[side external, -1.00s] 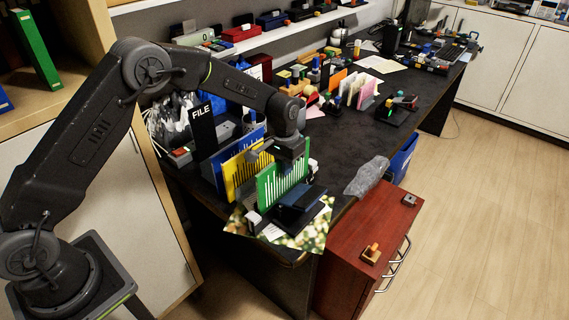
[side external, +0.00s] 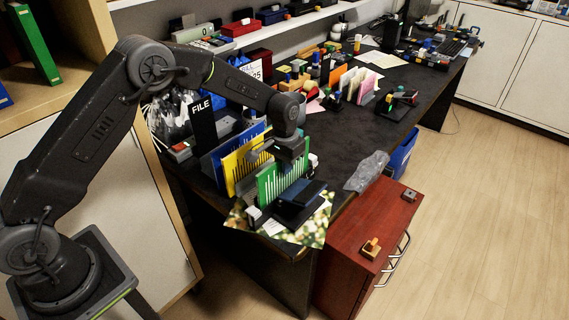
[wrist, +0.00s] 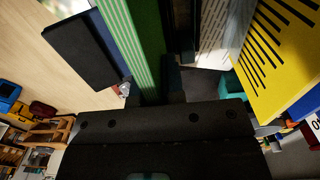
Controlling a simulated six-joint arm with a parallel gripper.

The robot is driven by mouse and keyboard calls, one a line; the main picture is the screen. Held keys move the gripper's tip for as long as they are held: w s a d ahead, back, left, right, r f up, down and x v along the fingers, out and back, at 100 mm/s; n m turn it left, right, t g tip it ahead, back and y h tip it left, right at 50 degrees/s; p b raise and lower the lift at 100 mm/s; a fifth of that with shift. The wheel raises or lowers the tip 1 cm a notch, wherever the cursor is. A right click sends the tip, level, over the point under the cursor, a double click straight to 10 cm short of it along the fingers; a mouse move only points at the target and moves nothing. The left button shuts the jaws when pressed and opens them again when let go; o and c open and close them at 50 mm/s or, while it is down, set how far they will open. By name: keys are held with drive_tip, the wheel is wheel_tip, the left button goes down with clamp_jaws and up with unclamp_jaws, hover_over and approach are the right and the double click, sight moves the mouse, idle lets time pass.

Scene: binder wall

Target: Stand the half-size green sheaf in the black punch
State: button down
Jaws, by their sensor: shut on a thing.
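The green sheaf with white stripes (side external: 283,182) stands upright at the near end of the desk. It also shows in the wrist view (wrist: 133,38). My gripper (side external: 284,160) is shut on its upper part; in the wrist view my gripper (wrist: 162,92) has the green sheaf between its fingers. The black punch (side external: 300,204), with a dark blue top, is right in front of the sheaf. In the wrist view the punch (wrist: 82,48) lies left of the sheaf. The sheaf's lower edge is partly hidden, so I cannot tell whether it sits in the punch.
A yellow sheaf (side external: 238,170) and a blue one (side external: 217,162) stand close behind, beside a black FILE box (side external: 203,120). A leafy printed sheet (side external: 312,232) lies under the punch at the desk edge. A grey crumpled bag (side external: 367,172) is to the right.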

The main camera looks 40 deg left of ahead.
drive_tip(key=shift+f, duration=0.4)
drive_tip(key=c, duration=1.1)
unclamp_jaws()
drive_tip(key=shift+c, duration=0.2)
wheel_tip(320, 180, up, 14)
drive_tip(key=shift+f, duration=0.1)
